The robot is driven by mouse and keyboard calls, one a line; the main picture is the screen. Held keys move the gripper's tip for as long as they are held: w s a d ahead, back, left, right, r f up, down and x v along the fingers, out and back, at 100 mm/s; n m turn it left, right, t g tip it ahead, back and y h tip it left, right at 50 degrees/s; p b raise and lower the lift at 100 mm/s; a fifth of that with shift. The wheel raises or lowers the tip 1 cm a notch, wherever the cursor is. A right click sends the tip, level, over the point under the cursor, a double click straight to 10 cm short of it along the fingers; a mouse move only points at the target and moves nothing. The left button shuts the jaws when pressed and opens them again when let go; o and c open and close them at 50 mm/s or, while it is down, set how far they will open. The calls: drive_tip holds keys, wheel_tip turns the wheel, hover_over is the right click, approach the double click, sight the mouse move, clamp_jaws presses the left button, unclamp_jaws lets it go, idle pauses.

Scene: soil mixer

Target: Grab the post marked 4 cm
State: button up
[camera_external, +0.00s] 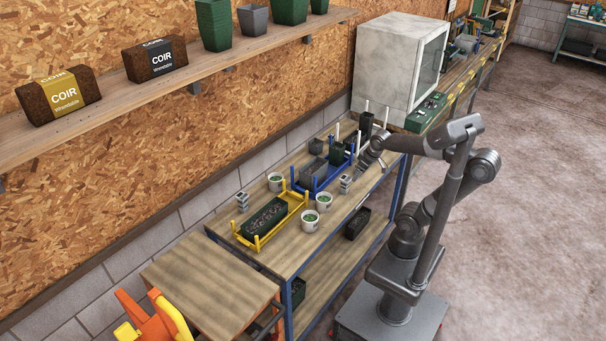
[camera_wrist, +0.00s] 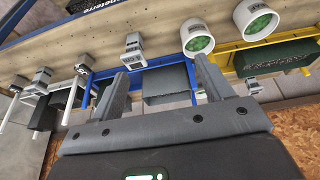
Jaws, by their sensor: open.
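Several small grey posts with pale labels stand on the bench; I cannot read which is marked 4 cm. One grey post (camera_external: 345,184) stands at the near edge by the blue tray; it shows in the wrist view (camera_wrist: 134,50) just beyond my left finger. Another grey post (camera_external: 242,201) stands behind the yellow tray. More grey-topped posts (camera_wrist: 82,72) are at the left of the wrist view, some on white rods.
The blue tray (camera_external: 312,190) holds dark pots. White rods (camera_external: 385,118) rise near the white cabinet (camera_external: 392,65). The bench front (camera_external: 325,237) has some bare room.

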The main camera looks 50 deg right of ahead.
drive_tip(key=w+d+f+g, duration=0.3)
drive_tip(key=w, duration=0.4)
drive_tip(key=g, duration=0.3)
approach(346, 185)
drive_tip(key=shift+w+d+f, duration=0.2)
drive_tip(key=shift+w+d, duration=0.3)
drive_tip(key=shift+d, duration=0.15)
drive_tip(key=f, duration=0.3)
drive_tip(key=s+f, duration=0.1)
drive_tip(key=f, duration=0.7)
drive_tip(key=shift+s+d, duration=0.25)
drive_tip(key=shift+d, duration=0.1)
drive_tip(key=shift+r, duration=0.1)
drive_tip(key=c, duration=1.1)
drive_tip(key=shift+r, duration=0.1)
